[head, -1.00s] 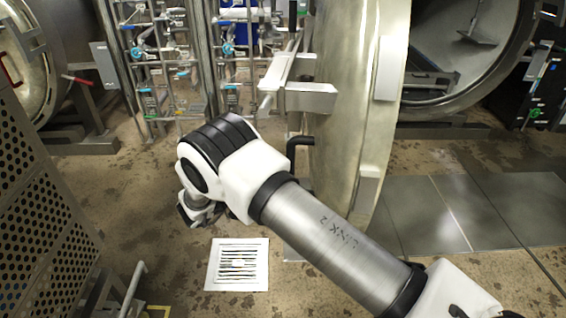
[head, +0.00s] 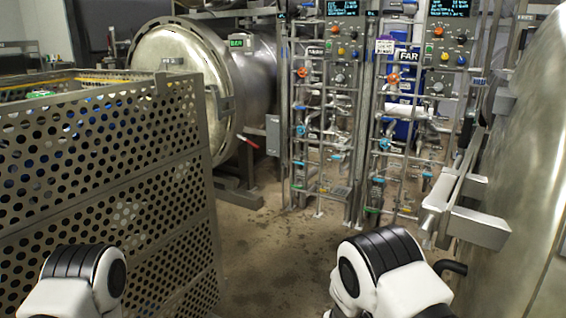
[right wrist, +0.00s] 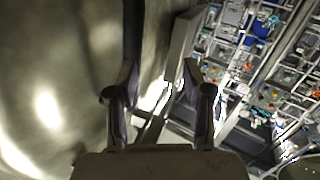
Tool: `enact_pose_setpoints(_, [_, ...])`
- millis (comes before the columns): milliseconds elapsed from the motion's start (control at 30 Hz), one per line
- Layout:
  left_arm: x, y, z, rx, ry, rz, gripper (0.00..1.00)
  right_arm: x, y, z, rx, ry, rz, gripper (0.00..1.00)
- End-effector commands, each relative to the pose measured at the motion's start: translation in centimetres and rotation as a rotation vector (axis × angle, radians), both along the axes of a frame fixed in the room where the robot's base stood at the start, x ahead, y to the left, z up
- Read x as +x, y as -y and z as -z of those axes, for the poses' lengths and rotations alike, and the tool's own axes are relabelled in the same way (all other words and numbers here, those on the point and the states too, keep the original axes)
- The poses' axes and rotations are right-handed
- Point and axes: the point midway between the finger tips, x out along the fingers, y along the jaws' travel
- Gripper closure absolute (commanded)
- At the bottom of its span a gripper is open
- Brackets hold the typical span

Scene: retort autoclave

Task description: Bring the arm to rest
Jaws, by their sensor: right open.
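In the right wrist view my right gripper (right wrist: 160,88) is open, its two dark fingers apart. I see nothing clearly held between them. The curved metal autoclave door (right wrist: 50,80) fills the left of that view, close beside the gripper. A grey bar (right wrist: 183,48) shows beyond the fingers. I cannot tell whether the fingers touch anything. In the head view my right arm (head: 390,275) shows only as a bent white and black joint at the bottom, in front of the door. My left arm (head: 75,280) shows at the lower left. Its gripper is out of view.
The open door (head: 525,150) stands at the right, with its handle bracket (head: 480,226) jutting out left. A perforated basket (head: 110,170) stands at the left. A closed autoclave (head: 190,85) and pipe racks with control panels (head: 440,45) are behind. Some floor (head: 265,255) between is clear.

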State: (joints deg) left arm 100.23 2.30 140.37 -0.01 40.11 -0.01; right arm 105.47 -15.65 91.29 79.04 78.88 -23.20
Motion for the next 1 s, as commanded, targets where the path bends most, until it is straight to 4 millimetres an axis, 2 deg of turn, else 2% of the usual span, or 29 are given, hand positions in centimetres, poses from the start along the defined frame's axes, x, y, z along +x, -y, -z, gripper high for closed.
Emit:
enact_pose_setpoints(33, [0.0,0.0,-2.1,0.000,0.000,0.000,0.60,-1.6,1.2,1.5,0.046,-0.125,-0.109,0.49])
enact_pose_setpoints(67, [0.0,0.0,-2.7,0.000,0.001,0.000,0.60,-2.7,1.5,3.2,0.091,-0.206,-0.186,0.49])
enact_pose_setpoints(100, [0.0,0.0,-3.5,0.000,0.001,0.000,0.60,-4.9,1.4,5.6,0.163,-0.324,-0.279,0.49])
enact_pose_setpoints(167, [0.0,0.0,-4.5,0.000,0.001,0.000,0.60,-9.4,0.7,8.9,0.293,-0.502,-0.398,0.49])
enact_pose_setpoints(233, [0.0,0.0,-5.3,0.000,0.001,0.000,0.60,-15.1,-0.7,11.4,0.442,-0.685,-0.493,0.49])
enact_pose_setpoints(267, [0.0,0.0,-5.6,0.000,0.001,0.000,0.60,-17.7,-1.3,12.1,0.505,-0.758,-0.526,0.49])
enact_pose_setpoints(300, [0.0,0.0,-6.1,0.000,0.001,0.000,0.60,-21.2,-2.3,12.6,0.587,-0.851,-0.561,0.49])
enact_pose_setpoints(400, [0.0,0.0,-6.8,0.000,0.001,0.000,0.60,-28.8,-4.5,12.6,0.765,-1.040,-0.626,0.49])
enact_pose_setpoints(500, [0.0,0.0,-7.2,0.000,0.000,0.000,0.60,-33.8,-6.0,11.7,0.882,-1.161,-0.661,0.49])
enact_pose_setpoints(567, [0.0,0.0,-7.3,0.000,0.000,0.000,0.60,-35.5,-6.6,11.4,0.921,-1.202,-0.675,0.49])
enact_pose_setpoints(633, [0.0,0.0,-7.3,0.000,0.000,0.000,0.60,-36.3,-6.9,11.2,0.941,-1.222,-0.683,0.49])
enact_pose_setpoints(867, [0.0,0.0,-7.2,0.000,0.000,0.000,0.60,-36.3,-6.9,11.3,0.941,-1.223,-0.685,0.49])
enact_pose_setpoints(900, [0.0,0.0,-7.2,0.000,0.000,0.000,0.60,-36.3,-6.9,11.3,0.941,-1.223,-0.685,0.57])
enact_pose_setpoints(1000, [0.0,0.0,-7.2,0.000,0.000,0.000,0.60,-36.2,-6.9,11.3,0.940,-1.222,-0.685,0.58])
